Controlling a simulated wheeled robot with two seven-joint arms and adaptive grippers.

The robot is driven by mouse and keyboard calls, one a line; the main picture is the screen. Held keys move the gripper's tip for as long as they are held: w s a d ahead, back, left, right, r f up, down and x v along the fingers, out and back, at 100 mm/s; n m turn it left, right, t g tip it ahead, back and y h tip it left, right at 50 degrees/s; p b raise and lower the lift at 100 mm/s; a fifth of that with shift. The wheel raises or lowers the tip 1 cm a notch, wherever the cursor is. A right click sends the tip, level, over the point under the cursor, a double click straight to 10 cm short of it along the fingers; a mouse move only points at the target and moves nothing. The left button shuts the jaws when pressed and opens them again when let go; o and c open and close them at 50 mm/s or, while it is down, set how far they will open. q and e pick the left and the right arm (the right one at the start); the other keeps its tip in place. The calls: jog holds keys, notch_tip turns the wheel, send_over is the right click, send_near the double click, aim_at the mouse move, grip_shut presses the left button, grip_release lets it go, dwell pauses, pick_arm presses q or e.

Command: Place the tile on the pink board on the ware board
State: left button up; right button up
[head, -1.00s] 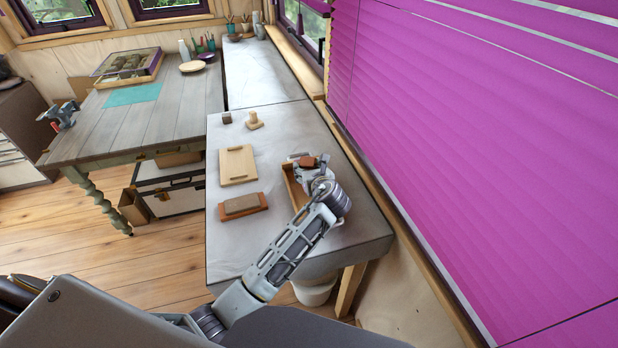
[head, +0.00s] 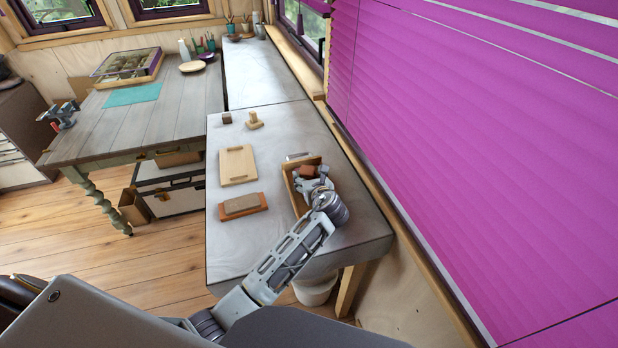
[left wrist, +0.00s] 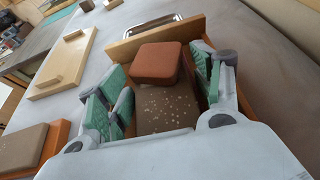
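A grey-brown tile (head: 241,205) lies flat on an orange-brown board (head: 263,208) on the grey bench; no board looks clearly pink. The tile (left wrist: 20,146) shows again at the left of the left wrist view. The pale wooden ware board (head: 238,172) with two raised strips lies bare just beyond it, also at upper left in the left wrist view (left wrist: 72,62). My left gripper (left wrist: 160,88) is open, its green-padded fingers at either side of a terracotta block (left wrist: 157,63) and a speckled brown block (left wrist: 166,108) in a wooden box. I cannot tell whether it touches them. My right gripper is out of view.
The wooden box (head: 288,184) stands right of the boards, near the window-side edge with purple blinds. A dark small cube (head: 226,118) and a wooden stamp-like piece (head: 254,121) stand farther back. The bench left of the boards is mostly clear.

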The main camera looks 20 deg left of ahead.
pick_arm(q)
jog(key=shift+o, duration=1)
jog(key=shift+v, duration=6.05)
jog(key=shift+r, duration=0.1)
